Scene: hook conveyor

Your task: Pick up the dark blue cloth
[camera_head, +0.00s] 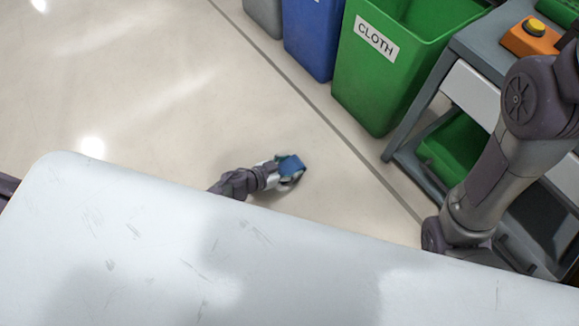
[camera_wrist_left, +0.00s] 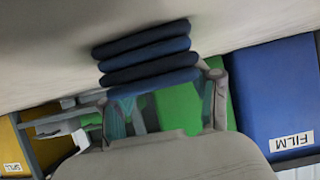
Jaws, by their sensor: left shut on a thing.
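The dark blue cloth (camera_wrist_left: 148,58) is folded into several thick layers and lies across the jaws of my left gripper (camera_wrist_left: 156,92) in the left wrist view. The gripper is shut on it. In the head view my left gripper (camera_head: 287,172) reaches out past the edge of the pale surface, with the blue cloth (camera_head: 291,164) at its tips, above the floor. Part of the cloth is hidden by the fingers. My right arm comes down at the right of the head view, but its gripper is hidden.
A green bin labelled CLOTH (camera_head: 368,80) stands beyond the gripper, beside a blue bin (camera_head: 312,38). A grey cart (camera_head: 470,50) with an orange button box (camera_head: 530,38) is at the right. A pale scratched surface (camera_head: 150,240) fills the front. Floor at the left is clear.

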